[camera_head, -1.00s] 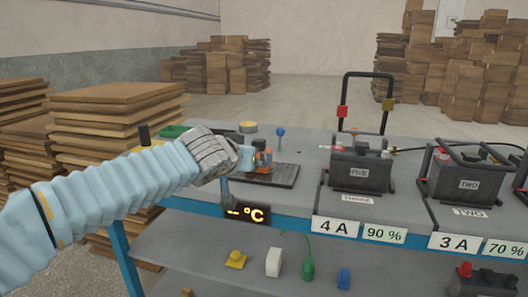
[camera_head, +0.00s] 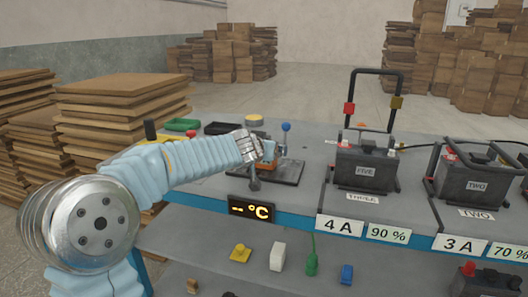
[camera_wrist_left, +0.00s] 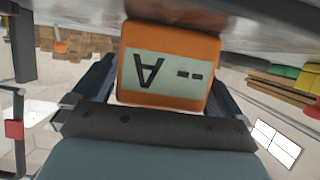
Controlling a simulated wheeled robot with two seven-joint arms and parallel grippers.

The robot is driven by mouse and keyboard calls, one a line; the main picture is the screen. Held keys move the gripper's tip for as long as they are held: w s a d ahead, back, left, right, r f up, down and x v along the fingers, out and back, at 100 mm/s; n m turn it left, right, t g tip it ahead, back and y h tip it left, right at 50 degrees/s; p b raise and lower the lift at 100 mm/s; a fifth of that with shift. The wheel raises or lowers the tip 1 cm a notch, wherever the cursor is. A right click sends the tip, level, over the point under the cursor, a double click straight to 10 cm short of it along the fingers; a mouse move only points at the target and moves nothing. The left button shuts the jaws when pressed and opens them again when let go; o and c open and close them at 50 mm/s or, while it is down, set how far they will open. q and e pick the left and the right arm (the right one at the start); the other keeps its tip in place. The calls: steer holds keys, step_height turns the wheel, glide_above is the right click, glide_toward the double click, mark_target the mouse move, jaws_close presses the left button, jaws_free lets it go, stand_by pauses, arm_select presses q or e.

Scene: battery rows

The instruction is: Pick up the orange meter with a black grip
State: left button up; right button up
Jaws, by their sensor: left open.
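The orange meter (camera_wrist_left: 168,45) fills the upper middle of the left wrist view, with a pale display reading "-- A" upside down. My left gripper (camera_wrist_left: 160,78) is open, with one dark finger on each side of the meter. I cannot tell whether the fingers touch it. In the head view, the gripper (camera_head: 266,158) is at the dark pad (camera_head: 284,177) on the workbench, and only a little of the orange meter (camera_head: 270,160) shows past it. The meter's black grip is not clear in either view. My right gripper is not in view.
The grey workbench (camera_head: 212,187) holds a blue-topped post (camera_head: 286,128) close to the gripper, a green tray (camera_head: 182,124) and a black tray (camera_head: 222,128). Stacked boards (camera_head: 122,125) are at the left.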

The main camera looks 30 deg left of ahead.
arm_select(q)
steer(key=shift+w+f, duration=0.1)
steer(key=shift+w, duration=0.1)
steer(key=c, duration=1.1)
